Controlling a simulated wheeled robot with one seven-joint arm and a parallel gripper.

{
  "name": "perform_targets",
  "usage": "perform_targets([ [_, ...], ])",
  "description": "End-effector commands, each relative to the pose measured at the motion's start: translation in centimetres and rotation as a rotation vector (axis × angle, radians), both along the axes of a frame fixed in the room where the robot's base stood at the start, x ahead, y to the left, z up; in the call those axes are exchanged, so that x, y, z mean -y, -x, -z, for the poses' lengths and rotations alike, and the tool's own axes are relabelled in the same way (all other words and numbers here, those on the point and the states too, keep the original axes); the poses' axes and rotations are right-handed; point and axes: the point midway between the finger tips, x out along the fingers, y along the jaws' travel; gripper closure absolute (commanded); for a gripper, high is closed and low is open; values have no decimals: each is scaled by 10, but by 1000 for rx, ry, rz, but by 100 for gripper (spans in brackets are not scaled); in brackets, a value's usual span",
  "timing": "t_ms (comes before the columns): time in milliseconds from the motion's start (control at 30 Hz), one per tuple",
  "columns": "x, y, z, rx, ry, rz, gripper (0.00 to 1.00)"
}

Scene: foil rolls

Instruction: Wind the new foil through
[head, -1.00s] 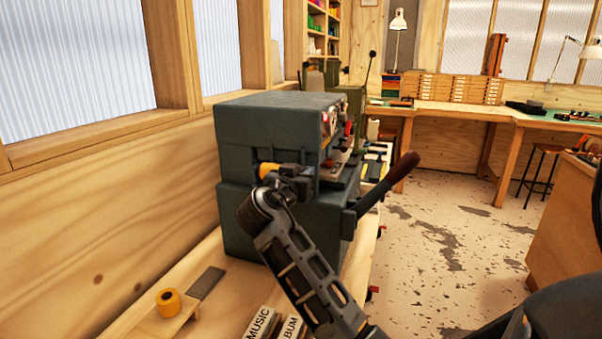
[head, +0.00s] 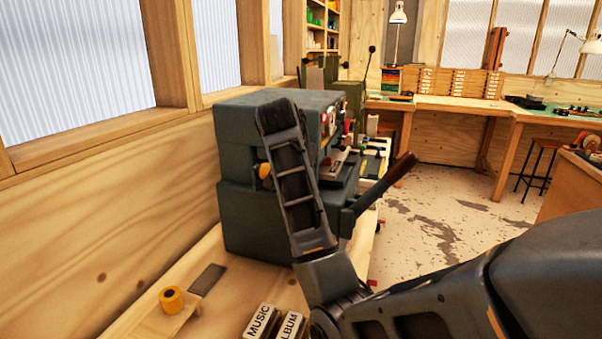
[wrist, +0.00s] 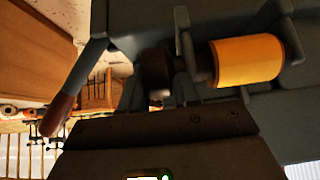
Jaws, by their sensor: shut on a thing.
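The dark green foil press (head: 262,215) stands on the bench by the wall. A gold foil roll (wrist: 246,61) sits on a spindle on it in the wrist view, which is upside down; part of this roll shows beside my arm in the head view. A dark round knob (wrist: 154,72) is on the spindle beside the roll. My gripper (wrist: 155,93) is at the knob and seems shut on it; its fingertips are mostly dark and hard to make out. In the head view my arm hides the gripper. Another gold roll (head: 172,300) stands on a wooden stand at lower left.
The press's lever with a brown grip (head: 386,184) sticks out to the right. Type blocks marked MUSIC (head: 258,322) and ALBUM (head: 290,326) lie in front. A flat grey plate (head: 207,279) lies on the bench. Open floor lies to the right.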

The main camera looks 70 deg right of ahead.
Motion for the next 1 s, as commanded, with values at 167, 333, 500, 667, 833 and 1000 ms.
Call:
perform_targets([
  [167, 0, -3, 0, -7, -128, -5, 100],
  [333, 1, -4, 0, -14, -233, -5, 100],
  [500, 1, -5, 1, -19, -335, -6, 100],
  [667, 2, -4, 1, -27, -426, -7, 100],
  [833, 4, -3, 2, -36, -515, -5, 100],
  [1000, 5, -3, 4, -43, -593, -6, 100],
])
